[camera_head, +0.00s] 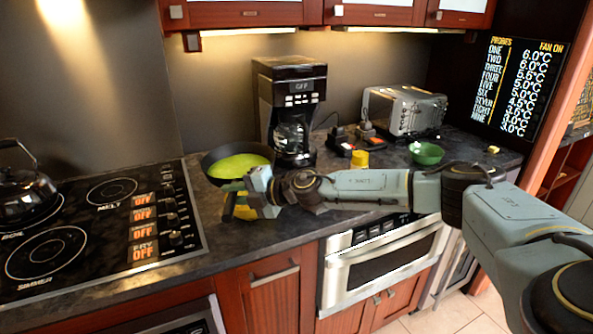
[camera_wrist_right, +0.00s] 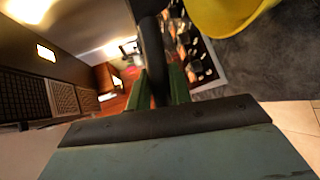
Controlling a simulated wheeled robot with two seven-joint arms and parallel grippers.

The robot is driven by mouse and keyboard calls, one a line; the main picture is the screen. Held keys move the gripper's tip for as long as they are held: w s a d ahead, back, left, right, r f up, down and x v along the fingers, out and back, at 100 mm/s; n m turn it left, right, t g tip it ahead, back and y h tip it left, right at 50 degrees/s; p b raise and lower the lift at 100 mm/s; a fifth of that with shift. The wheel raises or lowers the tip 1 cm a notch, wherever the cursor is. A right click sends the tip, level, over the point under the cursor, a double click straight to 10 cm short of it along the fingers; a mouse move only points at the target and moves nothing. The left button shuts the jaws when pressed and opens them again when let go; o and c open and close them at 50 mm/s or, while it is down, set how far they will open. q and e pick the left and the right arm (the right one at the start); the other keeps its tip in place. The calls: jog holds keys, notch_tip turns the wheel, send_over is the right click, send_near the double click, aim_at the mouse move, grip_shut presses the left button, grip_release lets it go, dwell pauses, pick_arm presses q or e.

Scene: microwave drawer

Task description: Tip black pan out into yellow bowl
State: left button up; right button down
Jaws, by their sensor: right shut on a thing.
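The black pan (camera_head: 212,177) is in the head view, at the back of the counter between the stove and the coffee maker, with a yellow-green inside. My right gripper (camera_head: 237,187) is at the pan's near side, shut on its dark handle, which shows between the green fingers in the right wrist view (camera_wrist_right: 155,60). The yellow bowl (camera_head: 243,212) is just below and in front of the gripper, largely hidden by it. A yellow curved rim, likely this bowl, shows at the top of the wrist view (camera_wrist_right: 225,18). I cannot tell the pan's exact tilt. My left gripper is out of view.
The stove (camera_head: 60,245) with a kettle (camera_head: 25,190) is at left. The coffee maker (camera_head: 290,105) stands just right of the pan. A toaster (camera_head: 405,110), a green bowl (camera_head: 426,153) and a small yellow item (camera_head: 360,158) are farther right. The counter's front edge is close.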

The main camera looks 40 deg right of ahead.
jog(key=d, duration=0.3)
jog(key=w+d+n+g+y, duration=0.1)
jog(key=d, duration=0.2)
jog(key=d+n+b, duration=0.1)
jog(key=d, duration=0.2)
jog(key=shift+w+r+y, duration=0.2)
jog(key=shift+w+y, duration=0.1)
jog(key=shift+y, duration=0.1)
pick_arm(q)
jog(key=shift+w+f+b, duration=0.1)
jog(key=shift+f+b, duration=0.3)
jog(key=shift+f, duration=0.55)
pick_arm(e)
jog(key=s+d+r+n+g+y, duration=0.1)
jog(key=s+d, duration=0.2)
jog(key=d, duration=0.5)
jog(key=shift+d+r+n+g, duration=0.15)
jog(key=shift+d+n+g, duration=0.15)
